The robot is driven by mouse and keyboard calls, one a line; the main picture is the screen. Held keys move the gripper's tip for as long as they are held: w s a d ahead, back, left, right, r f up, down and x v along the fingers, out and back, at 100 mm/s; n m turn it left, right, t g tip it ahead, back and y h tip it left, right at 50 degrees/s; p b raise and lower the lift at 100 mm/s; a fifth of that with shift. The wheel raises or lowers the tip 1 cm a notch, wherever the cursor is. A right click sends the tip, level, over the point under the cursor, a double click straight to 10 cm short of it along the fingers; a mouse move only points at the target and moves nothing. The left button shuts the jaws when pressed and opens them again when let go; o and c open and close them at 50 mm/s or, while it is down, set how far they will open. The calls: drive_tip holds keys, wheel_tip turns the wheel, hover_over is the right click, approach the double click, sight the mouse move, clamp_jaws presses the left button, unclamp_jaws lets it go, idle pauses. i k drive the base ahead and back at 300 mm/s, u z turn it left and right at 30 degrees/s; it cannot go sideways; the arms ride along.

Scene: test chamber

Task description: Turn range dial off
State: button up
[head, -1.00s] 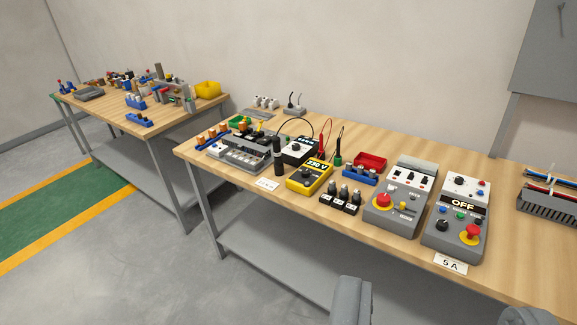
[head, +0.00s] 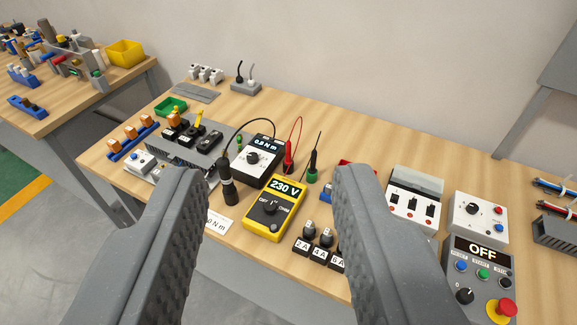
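A yellow meter (head: 286,216) with a display reading 230 V lies on the workbench near the middle of the head view. Its dark round range dial (head: 270,208) is on the lower face, with small white markings around it, one of which seems to read OFF. I cannot tell exactly which marking the dial points to. My gripper (head: 272,174) is open and empty, its two grey fingers wide apart in the foreground. The meter shows between the fingers, beyond them and apart from them.
A black probe (head: 227,182) stands left of the meter, beside a 0.8 N m box (head: 257,160). Red and green probes stand behind it. Small black blocks (head: 318,244) sit to its right.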

sight(269, 207)
drive_tip(key=z, duration=0.3)
drive_tip(key=i, duration=0.85)
drive_tip(key=z, duration=0.5)
